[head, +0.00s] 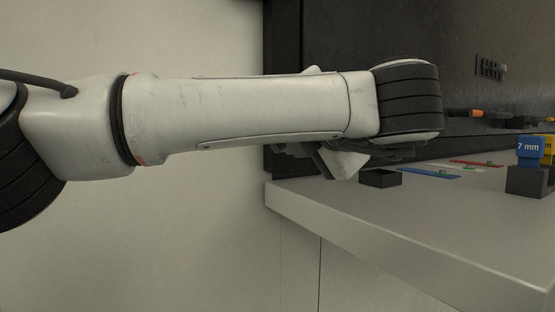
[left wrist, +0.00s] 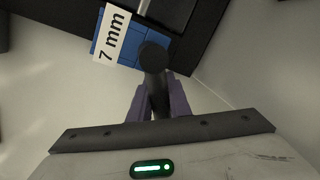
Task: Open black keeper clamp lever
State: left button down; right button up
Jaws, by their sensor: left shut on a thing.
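In the left wrist view, a black lever with a round knob end (left wrist: 154,58) stands between the two purple-grey fingers of my left gripper (left wrist: 157,95). The fingers are shut on its shaft, and the knob sticks out past the fingertips. Behind the knob is a blue part (left wrist: 129,50) with a white "7 mm" label (left wrist: 112,33). In the head view my left arm reaches across from the left, and its wrist hides most of the gripper and the lever. My right gripper is not in view.
A grey worktop (head: 400,215) lies below, its front largely clear. On it are a small black box (head: 380,179), a blue strip (head: 428,172), a red strip (head: 477,163) and a blue "7 mm" block (head: 530,150) in a dark holder (head: 528,181). A dark panel (head: 410,35) stands behind.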

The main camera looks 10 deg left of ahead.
pick_arm(q)
jog(key=shift+d+f+n+b, duration=0.1)
jog(key=shift+d+n+b, duration=0.05)
jog(key=shift+n+b, duration=0.25)
jog(key=c, duration=1.6)
grip_release()
jog(key=shift+c, duration=0.2)
jog(key=v, duration=1)
jog(key=shift+s+f, duration=0.1)
jog(key=shift+c, duration=0.2)
